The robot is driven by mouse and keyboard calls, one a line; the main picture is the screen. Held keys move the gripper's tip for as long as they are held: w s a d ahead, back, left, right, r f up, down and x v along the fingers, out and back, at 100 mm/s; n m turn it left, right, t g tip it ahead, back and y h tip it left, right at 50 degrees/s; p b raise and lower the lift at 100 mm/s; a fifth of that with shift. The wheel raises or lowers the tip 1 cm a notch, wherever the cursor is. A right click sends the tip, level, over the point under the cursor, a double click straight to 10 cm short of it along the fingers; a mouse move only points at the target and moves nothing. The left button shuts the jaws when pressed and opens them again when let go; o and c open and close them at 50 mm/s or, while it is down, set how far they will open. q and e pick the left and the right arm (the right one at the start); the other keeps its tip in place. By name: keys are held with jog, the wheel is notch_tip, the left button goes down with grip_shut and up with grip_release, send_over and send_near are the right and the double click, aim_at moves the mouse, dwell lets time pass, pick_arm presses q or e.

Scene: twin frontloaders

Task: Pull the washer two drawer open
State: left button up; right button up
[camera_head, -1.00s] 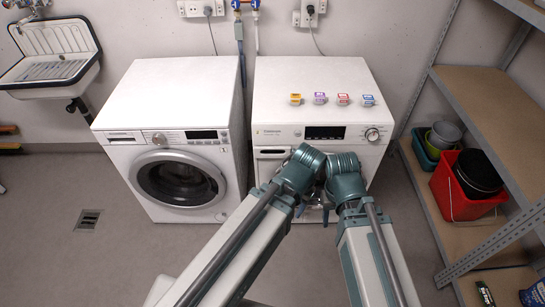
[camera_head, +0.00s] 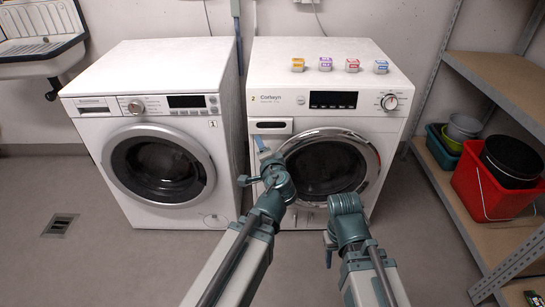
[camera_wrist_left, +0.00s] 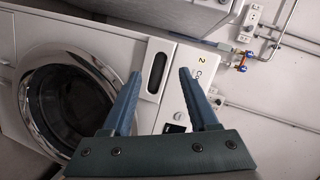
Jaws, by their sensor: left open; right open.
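Washer two (camera_head: 390,125) is the white front-loader on the right, marked with a small yellow 2 label. Its drawer (camera_head: 271,125), a white panel with a dark handle slot, is at the upper left of its front and looks shut. My left gripper (camera_head: 250,163) is open just below and in front of the drawer. In the left wrist view the drawer slot (camera_wrist_left: 157,73) shows between the open blue fingers of that gripper (camera_wrist_left: 160,72), apart from them. My right gripper (camera_head: 329,249) is low, in front of the washer's lower front, mostly hidden by its own wrist.
Washer one (camera_head: 160,75) stands close on the left, with a narrow gap between. Several small coloured boxes (camera_head: 325,64) lie on washer two's top. A metal shelf (camera_head: 435,165) with a red bucket (camera_head: 480,188) stands at right. The floor at left is clear.

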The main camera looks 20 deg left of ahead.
pick_arm(q)
notch_tip(320, 180, down, 6)
jog(key=w+d+m+t+h+b, duration=0.2)
jog(key=m+t+b, duration=0.2)
jog(key=b, duration=0.5)
jog(key=shift+d+f+m+h, duration=0.15)
jog(key=shift+m+h, duration=0.25)
jog(key=shift+m, duration=0.7)
pick_arm(e)
notch_tip(320, 180, down, 11)
jog(key=shift+s+d+f, duration=0.2)
jog(key=shift+s+d, duration=0.15)
pick_arm(q)
jog(key=shift+w, duration=0.15)
